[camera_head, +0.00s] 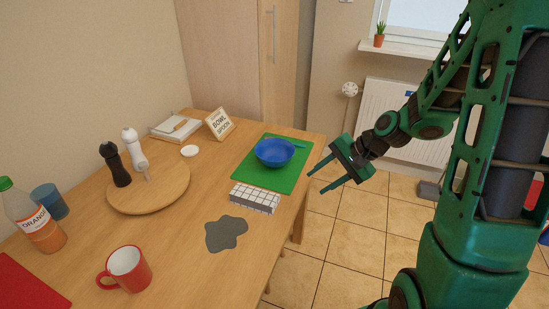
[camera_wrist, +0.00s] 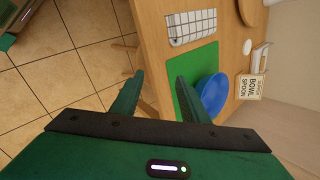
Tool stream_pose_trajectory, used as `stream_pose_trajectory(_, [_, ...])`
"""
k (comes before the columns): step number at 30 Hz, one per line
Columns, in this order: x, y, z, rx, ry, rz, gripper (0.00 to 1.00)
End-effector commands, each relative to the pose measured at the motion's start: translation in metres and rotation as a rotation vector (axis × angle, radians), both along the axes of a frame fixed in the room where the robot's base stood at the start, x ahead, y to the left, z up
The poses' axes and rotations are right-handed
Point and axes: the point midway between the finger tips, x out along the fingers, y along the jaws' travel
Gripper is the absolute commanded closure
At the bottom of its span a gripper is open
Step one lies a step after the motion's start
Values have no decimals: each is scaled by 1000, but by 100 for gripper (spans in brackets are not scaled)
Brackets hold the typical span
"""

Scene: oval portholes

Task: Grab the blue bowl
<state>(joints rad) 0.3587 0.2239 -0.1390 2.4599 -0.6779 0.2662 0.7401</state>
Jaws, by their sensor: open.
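The blue bowl (camera_head: 274,152) stands upright on a green mat (camera_head: 252,177) near the table's right edge. In the wrist view the bowl (camera_wrist: 212,92) shows beyond the right finger, which hides part of the mat (camera_wrist: 184,95). My gripper (camera_head: 316,182) is open and empty, off the table's right edge, apart from the bowl and to its right. Its two fingers (camera_wrist: 155,100) also show in the wrist view. A blue spoon-like handle (camera_head: 298,145) lies at the bowl's right side.
A sign reading bowl and spoon (camera_head: 219,124) stands behind left. A round wooden board (camera_head: 150,190) with two mills, a red mug (camera_head: 125,269) and a grey patch (camera_head: 226,233) are further left or nearer.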

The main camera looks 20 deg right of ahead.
Motion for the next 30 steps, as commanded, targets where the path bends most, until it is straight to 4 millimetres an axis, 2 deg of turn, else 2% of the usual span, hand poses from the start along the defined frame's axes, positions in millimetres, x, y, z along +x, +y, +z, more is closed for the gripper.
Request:
stream_pose_trajectory(1, [12,9,-8,71,4,-46,59])
stream_pose_trajectory(7, [63,36,-19,380,13,-268,59])
stream_pose_trajectory(11, [89,44,-23,575,39,-412,59])
stream_pose_trajectory(15, [109,43,-24,731,65,-533,59])
stream_pose_trajectory(22, [125,45,-26,837,87,-613,59])
stream_pose_trajectory(30, [150,70,-39,838,87,-611,59])
